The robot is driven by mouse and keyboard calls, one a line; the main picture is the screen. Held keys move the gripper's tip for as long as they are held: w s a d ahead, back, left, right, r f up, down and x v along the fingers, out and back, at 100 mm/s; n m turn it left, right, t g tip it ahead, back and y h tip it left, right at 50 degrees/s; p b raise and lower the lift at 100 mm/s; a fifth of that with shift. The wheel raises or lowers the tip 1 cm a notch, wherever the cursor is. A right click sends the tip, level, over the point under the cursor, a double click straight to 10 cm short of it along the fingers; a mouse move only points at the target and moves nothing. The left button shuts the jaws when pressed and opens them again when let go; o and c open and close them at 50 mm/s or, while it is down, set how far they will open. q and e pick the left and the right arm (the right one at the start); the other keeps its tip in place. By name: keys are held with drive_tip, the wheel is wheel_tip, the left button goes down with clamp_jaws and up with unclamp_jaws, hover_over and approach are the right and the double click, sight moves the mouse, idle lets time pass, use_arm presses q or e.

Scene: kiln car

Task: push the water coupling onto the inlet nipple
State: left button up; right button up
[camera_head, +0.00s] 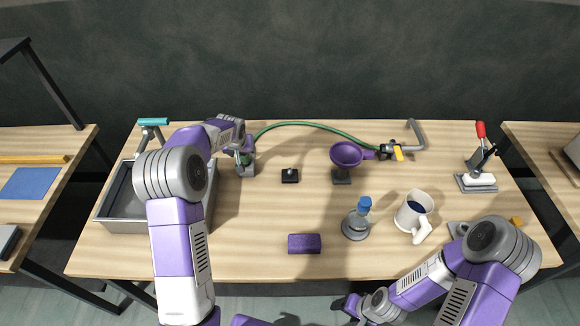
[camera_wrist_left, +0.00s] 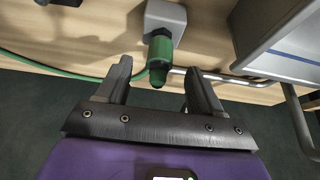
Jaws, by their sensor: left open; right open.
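A green coupling (camera_wrist_left: 160,58) with a dark band stands against a grey block (camera_wrist_left: 172,18) in the left wrist view. In the head view the grey block (camera_head: 248,170) is at the back left of the table, partly hidden by my left arm. I cannot make out the inlet nipple or how the coupling sits on it. My left gripper (camera_wrist_left: 160,85) is open, its fingers apart on either side of the coupling's near end, without visible contact. My right gripper (camera_head: 345,303) is open and empty at the table's front edge.
A green hose (camera_head: 310,124) runs along the back to a tap (camera_head: 390,152). A grey basin (camera_head: 120,215) stands left. A black block (camera_head: 290,175), purple funnel (camera_head: 346,155), blue-capped flask (camera_head: 356,222), white mug (camera_head: 414,212), purple block (camera_head: 304,243) and red-handled clamp (camera_head: 480,160) are spread around.

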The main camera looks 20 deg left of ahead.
use_arm(q)
drive_tip(key=shift+p+v, duration=0.6)
drive_tip(key=shift+v, duration=1.15)
drive_tip(key=a+v, duration=0.1)
drive_tip(key=v, duration=0.6)
drive_tip(key=shift+d+r+p, duration=0.3)
drive_tip(key=shift+d+p, duration=0.1)
drive_tip(key=shift+d, duration=0.15)
